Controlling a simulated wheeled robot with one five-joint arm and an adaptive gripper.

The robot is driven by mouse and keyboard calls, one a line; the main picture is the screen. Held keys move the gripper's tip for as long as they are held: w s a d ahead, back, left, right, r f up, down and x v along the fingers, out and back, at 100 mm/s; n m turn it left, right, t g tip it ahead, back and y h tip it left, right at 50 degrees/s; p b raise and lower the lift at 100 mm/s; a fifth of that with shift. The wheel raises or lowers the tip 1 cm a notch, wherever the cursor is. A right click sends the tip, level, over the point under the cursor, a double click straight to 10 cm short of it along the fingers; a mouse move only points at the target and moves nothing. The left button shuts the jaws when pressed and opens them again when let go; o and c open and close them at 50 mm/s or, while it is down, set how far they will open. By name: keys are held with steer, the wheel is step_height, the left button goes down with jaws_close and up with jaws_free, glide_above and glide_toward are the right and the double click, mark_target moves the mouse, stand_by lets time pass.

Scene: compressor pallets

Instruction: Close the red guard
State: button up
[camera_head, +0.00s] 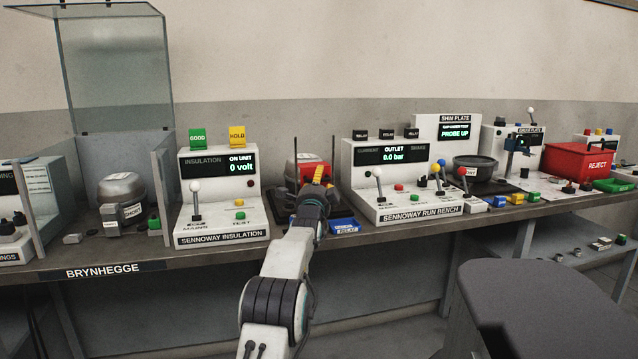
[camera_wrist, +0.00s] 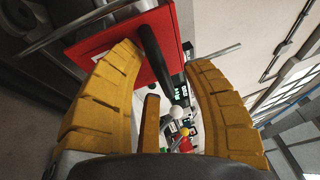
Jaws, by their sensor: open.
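The red guard (camera_head: 293,171) sits between the insulation unit and the run bench in the head view, partly hidden behind my gripper. In the wrist view the red guard (camera_wrist: 112,43) is a flat red panel with a dark bar handle (camera_wrist: 154,55). My gripper (camera_head: 321,176) reaches over the bench in front of the guard. In the wrist view its two yellow fingers (camera_wrist: 163,60) are spread apart, with the dark bar showing between them. I cannot tell whether either finger touches the bar. How far the guard stands open is unclear.
The insulation unit (camera_head: 221,197) stands left of my gripper and the run bench console (camera_head: 404,180) close on its right. A blue tray (camera_head: 345,226) lies at the bench's front edge. Upright dark posts stand beside the guard. A grey stool-like block (camera_head: 540,300) is at lower right.

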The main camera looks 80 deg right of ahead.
jaws_close()
stand_by(0.4)
steer(key=shift+f+b, duration=1.55)
steer(key=shift+f, duration=0.45)
steer(key=shift+c, duration=0.9)
jaws_free()
steer(key=shift+o, duration=0.8)
